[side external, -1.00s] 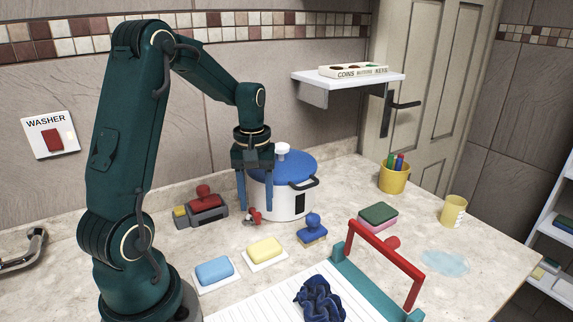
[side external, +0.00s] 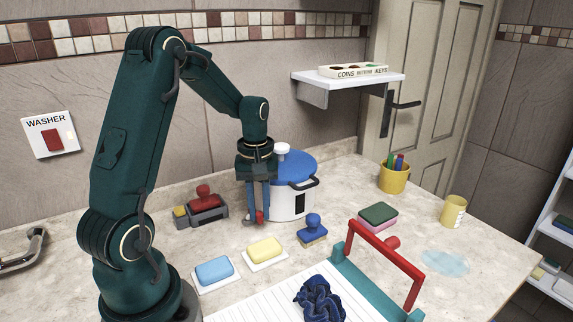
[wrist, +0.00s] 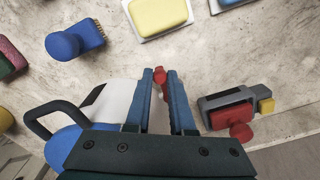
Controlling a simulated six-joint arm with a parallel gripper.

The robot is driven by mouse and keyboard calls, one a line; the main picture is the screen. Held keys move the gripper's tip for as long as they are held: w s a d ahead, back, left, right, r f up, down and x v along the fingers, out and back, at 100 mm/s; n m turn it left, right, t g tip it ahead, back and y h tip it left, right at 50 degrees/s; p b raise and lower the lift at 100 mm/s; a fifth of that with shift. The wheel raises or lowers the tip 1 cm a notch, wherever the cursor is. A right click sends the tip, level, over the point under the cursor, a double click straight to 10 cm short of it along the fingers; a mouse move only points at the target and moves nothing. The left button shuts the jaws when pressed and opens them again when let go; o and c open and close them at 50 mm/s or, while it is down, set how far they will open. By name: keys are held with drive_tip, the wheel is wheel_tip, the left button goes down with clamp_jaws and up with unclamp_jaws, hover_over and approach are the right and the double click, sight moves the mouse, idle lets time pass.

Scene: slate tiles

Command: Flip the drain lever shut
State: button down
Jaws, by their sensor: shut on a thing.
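The white pot (side external: 292,203) with a blue lid (side external: 287,167) stands on the counter, with a white knob on top and a dark side handle. The small red drain lever (side external: 260,217) is low at the pot's left side. My gripper (side external: 255,219) points down beside the pot, its blue fingers shut on the lever. In the wrist view, the red lever (wrist: 160,76) shows between the fingertips of my gripper (wrist: 161,73). The fingers hide part of the lever and its mount, so its exact angle is unclear.
A grey and red tool (side external: 205,208) lies left of my gripper. A blue-handled brush (side external: 313,228), a yellow soap (side external: 265,249) and a blue soap (side external: 214,269) lie in front. A rack with a red handle (side external: 385,255) stands at the front right. A shelf (side external: 350,82) hangs behind.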

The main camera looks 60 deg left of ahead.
sight(262, 213)
drive_tip(key=shift+w+n, duration=0.25)
drive_tip(key=shift+n, duration=0.35)
drive_tip(key=c, duration=0.8)
unclamp_jaws()
drive_tip(key=shift+o, duration=0.2)
drive_tip(key=shift+r, duration=2.55)
drive_tip(key=shift+d, duration=0.1)
